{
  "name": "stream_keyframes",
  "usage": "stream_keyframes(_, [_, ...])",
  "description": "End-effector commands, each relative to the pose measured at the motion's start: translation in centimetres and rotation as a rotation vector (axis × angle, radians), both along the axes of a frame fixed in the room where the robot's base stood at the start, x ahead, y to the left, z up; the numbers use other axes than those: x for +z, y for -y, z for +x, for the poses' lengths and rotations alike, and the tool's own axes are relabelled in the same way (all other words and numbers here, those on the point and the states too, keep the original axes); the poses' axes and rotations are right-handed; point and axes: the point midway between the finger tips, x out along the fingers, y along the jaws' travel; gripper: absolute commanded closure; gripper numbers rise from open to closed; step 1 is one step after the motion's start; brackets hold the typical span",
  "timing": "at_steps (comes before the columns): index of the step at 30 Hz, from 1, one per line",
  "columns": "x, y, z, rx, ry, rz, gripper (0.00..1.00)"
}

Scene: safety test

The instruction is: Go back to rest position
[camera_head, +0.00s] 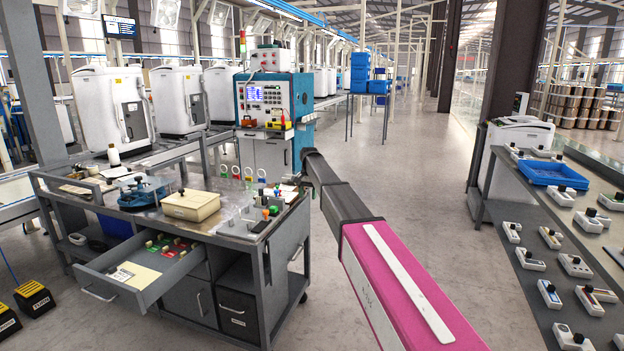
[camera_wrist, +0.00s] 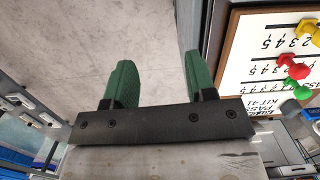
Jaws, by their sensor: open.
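My gripper (camera_wrist: 160,62) shows in the wrist view with two green fingers set well apart. Nothing is between them except a view of the grey floor. In the head view my black and pink arm reaches forward from the lower right toward the test cabinet (camera_head: 256,97). The gripper itself cannot be made out clearly there. A white board (camera_wrist: 262,62) with printed numbers and red, yellow and green knobs is right of the fingers in the wrist view, apart from them.
A grey workbench (camera_head: 262,240) stands at left with an open drawer (camera_head: 106,290) and a beige box (camera_head: 191,205) on top. At right a dark table (camera_head: 540,296) holds a blue tray (camera_head: 552,173) and several small devices. The aisle floor (camera_head: 420,170) between is clear.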

Motion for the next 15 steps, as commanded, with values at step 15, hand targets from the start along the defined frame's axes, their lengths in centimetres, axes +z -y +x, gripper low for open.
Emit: stream_keyframes(15, [-15.6, 14.3, -26.4, 0.148, 0.057, -0.010, 0.49])
